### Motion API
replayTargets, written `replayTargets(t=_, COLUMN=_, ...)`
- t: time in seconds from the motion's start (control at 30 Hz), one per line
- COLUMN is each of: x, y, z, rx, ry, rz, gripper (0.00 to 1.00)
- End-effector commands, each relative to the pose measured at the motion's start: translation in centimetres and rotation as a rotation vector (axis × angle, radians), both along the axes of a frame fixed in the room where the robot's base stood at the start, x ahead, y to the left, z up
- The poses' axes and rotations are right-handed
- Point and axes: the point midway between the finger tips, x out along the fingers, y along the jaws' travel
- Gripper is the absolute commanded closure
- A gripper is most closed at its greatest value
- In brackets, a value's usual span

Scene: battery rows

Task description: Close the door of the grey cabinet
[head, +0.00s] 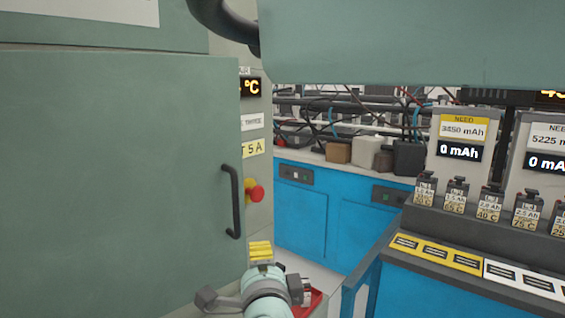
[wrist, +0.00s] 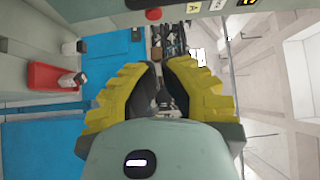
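The grey-green cabinet door (head: 115,180) fills the left of the head view, with a dark vertical bar handle (head: 234,203) near its right edge. That edge stands in front of the cabinet's side panel (head: 257,215) and cuts off part of its display and labels, so the door looks ajar. The hinge side and opening are out of sight. My gripper (head: 260,249) is below and right of the handle, apart from it. In the wrist view its yellow fingers (wrist: 160,65) converge with tips close together, and nothing is seen held.
A red-and-yellow knob (head: 256,192) sits on the panel beside the handle. A red tray (head: 308,302) is right of my gripper. Blue cabinets (head: 302,218) stand behind. A battery rack (head: 455,190) on a blue bench stands to the right, with a floor gap before it.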

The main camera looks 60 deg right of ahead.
Motion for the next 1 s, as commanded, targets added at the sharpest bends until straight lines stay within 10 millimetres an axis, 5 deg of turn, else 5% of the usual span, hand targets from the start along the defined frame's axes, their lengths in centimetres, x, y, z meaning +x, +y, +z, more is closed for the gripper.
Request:
replayTargets(t=0.23, x=0.5, y=-1.2, z=0.2, rx=0.009, ry=-0.013, rz=-0.016, gripper=1.0)
replayTargets(t=0.8, x=6.1, y=-6.8, z=0.2, rx=0.008, ry=-0.01, rz=-0.01, gripper=1.0)
replayTargets(t=1.0, x=8.9, y=-7.2, z=0.3, rx=0.01, ry=-0.01, rz=-0.008, gripper=1.0)
